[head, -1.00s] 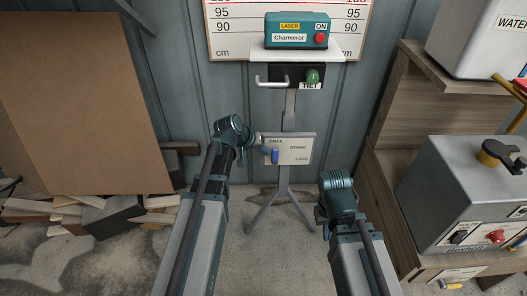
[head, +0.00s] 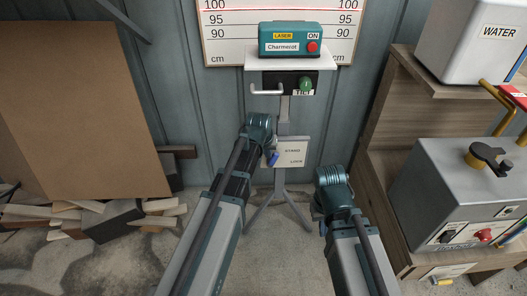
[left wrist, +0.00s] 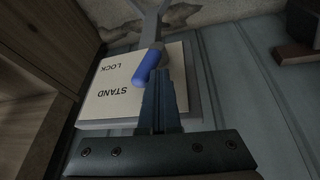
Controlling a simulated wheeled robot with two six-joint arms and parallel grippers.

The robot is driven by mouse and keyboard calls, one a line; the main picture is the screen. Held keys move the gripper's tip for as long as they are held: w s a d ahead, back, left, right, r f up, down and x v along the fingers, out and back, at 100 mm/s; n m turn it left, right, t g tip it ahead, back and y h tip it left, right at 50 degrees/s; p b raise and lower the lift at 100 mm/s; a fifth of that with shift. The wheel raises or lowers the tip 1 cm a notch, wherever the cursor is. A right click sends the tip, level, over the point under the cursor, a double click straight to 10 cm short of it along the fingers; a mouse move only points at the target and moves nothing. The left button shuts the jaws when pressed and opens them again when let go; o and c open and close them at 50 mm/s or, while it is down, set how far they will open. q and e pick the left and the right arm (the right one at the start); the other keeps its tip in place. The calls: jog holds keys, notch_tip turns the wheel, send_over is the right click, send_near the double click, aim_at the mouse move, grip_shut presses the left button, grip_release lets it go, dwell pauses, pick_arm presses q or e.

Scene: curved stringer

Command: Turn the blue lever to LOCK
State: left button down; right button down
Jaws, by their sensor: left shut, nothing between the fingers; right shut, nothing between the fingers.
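The blue lever (head: 273,158) is on a pale label plate (head: 294,150) on the stand, reading STAND and LOCK. My left gripper (head: 267,148) is over the plate's upper left, hiding that corner. In the left wrist view its shut, empty fingers (left wrist: 160,100) end right by the lever; I cannot tell whether they touch. My right gripper (head: 319,212) is shut, low and right of the stand, mostly hidden behind its wrist.
The stand's tripod legs (head: 279,205) spread on the floor. A wooden shelf with a grey machine (head: 450,190) stands right; boards and wood scraps (head: 90,215) lie left.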

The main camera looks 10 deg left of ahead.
aim_at(276, 154)
pick_arm(q)
jog(key=shift+w+d+g+y, duration=0.3)
jog(key=shift+w+d+y, duration=0.05)
jog(key=shift+d+y, duration=0.45)
jog(key=shift+w+d+f+m+y+b, duration=0.2)
jog(key=shift+d+m+y+b, duration=0.3)
jog(key=shift+y, duration=0.4)
jog(key=d+y+b, duration=0.1)
jog(key=d+f+g+y+b, duration=0.1)
jog(key=y+b, duration=0.1)
jog(key=y, duration=0.1)
jog(key=shift+w+d+f+m+b, duration=0.15)
jog(key=shift+w+d+m+b, duration=0.15)
jog(key=shift+w+d+b, duration=0.1)
jog(key=shift+w+d+f+b, duration=0.1)
jog(key=shift+d+f+b, duration=0.95)
jog(key=shift+b, duration=0.05)
jog(key=shift+d+f, duration=0.15)
jog(key=shift+d, duration=0.05)
